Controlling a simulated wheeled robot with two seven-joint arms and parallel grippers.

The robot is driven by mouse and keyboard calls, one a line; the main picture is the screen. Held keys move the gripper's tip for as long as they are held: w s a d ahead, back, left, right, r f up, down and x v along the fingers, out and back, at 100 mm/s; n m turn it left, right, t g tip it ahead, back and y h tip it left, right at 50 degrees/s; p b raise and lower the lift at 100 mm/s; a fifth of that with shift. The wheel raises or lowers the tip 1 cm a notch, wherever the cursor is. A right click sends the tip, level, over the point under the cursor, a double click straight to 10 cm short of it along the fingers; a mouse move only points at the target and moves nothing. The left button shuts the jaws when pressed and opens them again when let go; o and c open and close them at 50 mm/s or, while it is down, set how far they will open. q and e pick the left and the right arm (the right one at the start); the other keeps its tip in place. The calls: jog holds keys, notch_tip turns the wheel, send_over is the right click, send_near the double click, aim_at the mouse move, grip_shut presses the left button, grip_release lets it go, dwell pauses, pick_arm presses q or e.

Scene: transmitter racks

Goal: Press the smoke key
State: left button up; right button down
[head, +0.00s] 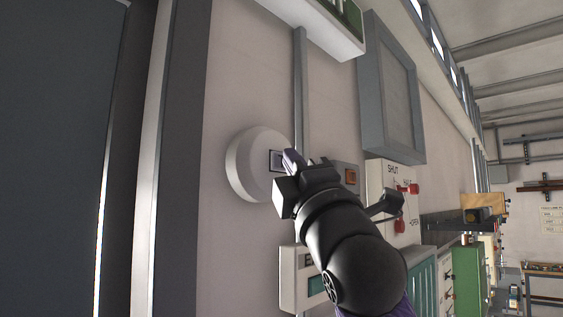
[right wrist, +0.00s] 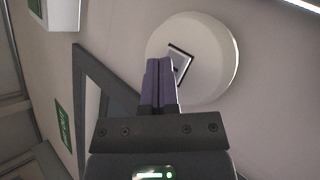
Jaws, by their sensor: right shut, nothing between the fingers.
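A round white housing (head: 241,168) is mounted on the wall. On its face is a small dark-framed square (head: 275,160), which seems to be the smoke key. In the right wrist view the housing (right wrist: 220,62) and the framed square (right wrist: 183,56) show just beyond my fingertips. My right gripper (head: 290,157) is shut and empty, its purple fingers held together. In the right wrist view the fingertips (right wrist: 160,64) overlap the square's near edge and hide part of it. I cannot tell whether they touch it. My left gripper is not in view.
A grey conduit (head: 300,85) runs along the wall close to the housing. A green-and-white sign box (head: 318,25) is at the top.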

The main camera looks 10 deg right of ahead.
jog(key=shift+s+d, duration=0.35)
jog(key=shift+s, duration=0.1)
jog(key=shift+s, duration=0.1)
jog(key=shift+s+d+b, duration=0.45)
jog(key=shift+s+d, duration=0.35)
jog(key=shift+s, duration=0.15)
jog(key=shift+s+d+b, duration=0.45)
jog(key=shift+s+d, duration=0.3)
jog(key=shift+s, duration=0.2)
